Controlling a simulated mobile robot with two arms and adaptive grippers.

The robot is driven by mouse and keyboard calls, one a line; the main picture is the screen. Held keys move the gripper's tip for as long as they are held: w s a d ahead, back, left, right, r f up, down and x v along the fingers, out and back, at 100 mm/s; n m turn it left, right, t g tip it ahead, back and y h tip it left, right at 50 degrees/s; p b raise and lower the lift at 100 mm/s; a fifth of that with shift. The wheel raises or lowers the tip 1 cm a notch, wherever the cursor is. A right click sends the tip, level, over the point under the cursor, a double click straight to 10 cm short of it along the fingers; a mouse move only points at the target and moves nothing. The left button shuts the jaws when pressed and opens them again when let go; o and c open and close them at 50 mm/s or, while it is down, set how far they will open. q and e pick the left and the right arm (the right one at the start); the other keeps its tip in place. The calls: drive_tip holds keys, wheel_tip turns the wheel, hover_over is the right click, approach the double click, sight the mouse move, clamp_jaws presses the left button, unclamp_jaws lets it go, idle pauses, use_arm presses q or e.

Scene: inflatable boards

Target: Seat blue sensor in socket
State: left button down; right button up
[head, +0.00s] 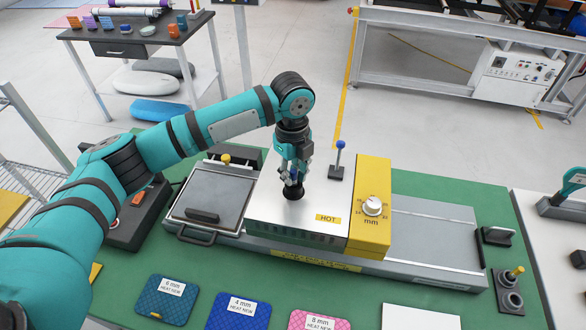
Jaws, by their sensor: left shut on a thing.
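My left gripper (293,180) points down over the metal top of the heating unit and is shut on a small, mostly hidden thing with a bit of blue showing, which appears to be the blue sensor (295,172). Right below the fingertips is a round black socket (293,193) on the metal top. I cannot tell whether the held thing is in the socket or just above it. A blue-knobbed rod (340,155) stands upright in a black block to the right. My right gripper is not in view.
The heating unit has a HOT label (328,218) and a yellow block with a white dial (373,205). Blue and pink sample pads (238,312) lie along the green table's (130,283) front.

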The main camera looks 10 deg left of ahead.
sight(293, 171)
use_arm(q)
drive_tip(key=shift+f, duration=0.15)
use_arm(e)
drive_tip(key=shift+a, duration=0.1)
use_arm(q)
drive_tip(key=c, duration=1.3)
unclamp_jaws()
drive_tip(key=shift+c, duration=0.2)
drive_tip(key=shift+o, duration=0.5)
use_arm(e)
drive_tip(key=shift+a, duration=0.25)
drive_tip(key=shift+f, duration=0.1)
use_arm(q)
wheel_tip(293, 171, up, 12)
drive_tip(key=b, duration=0.4)
drive_tip(key=shift+r, duration=0.2)
use_arm(e)
drive_tip(key=f, duration=0.3)
drive_tip(key=shift+d+f, duration=0.25)
drive_tip(key=shift+f, duration=0.15)
use_arm(q)
drive_tip(key=shift+s+f, duration=0.1)
use_arm(e)
drive_tip(key=shift+s, duration=0.1)
